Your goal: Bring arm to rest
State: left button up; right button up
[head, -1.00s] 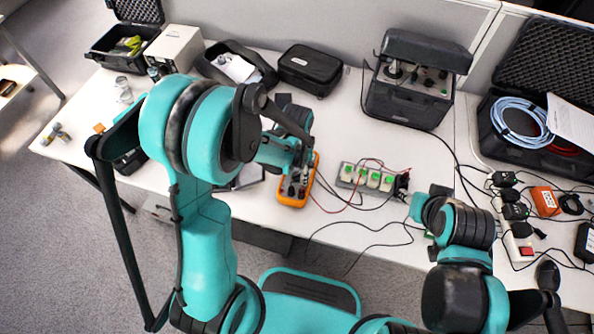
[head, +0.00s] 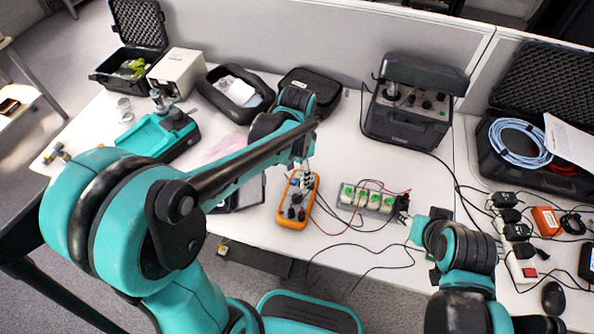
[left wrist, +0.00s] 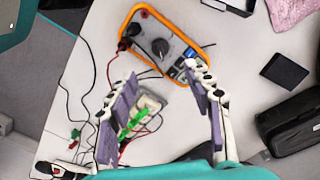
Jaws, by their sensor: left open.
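My left arm comes in from the left in the head view and reaches over the table (head: 340,240). Its gripper (head: 304,166) is above the far end of an orange multimeter (head: 296,203). In the left wrist view the gripper (left wrist: 160,78) has its two purple-padded fingers wide apart with nothing between them. The multimeter (left wrist: 160,38) lies beyond the fingertips there, apart from them as far as I can tell. My right arm is at the lower right of the head view; its fingers are hidden.
A teal device (head: 160,132) is at left. An open case (head: 540,130) and a power strip (head: 518,250) are at right.

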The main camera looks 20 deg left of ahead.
pick_arm(q)
jog(key=shift+r, duration=0.15)
dwell(0.4)
jog(key=s+a+r+n+t, duration=0.5)
jog(key=s+r+n+t, duration=0.1)
jog(key=s, duration=0.4)
jog(key=shift+r+n+t, duration=0.2)
jog(key=shift+n+t, duration=0.4)
jog(key=shift+n, duration=0.6)
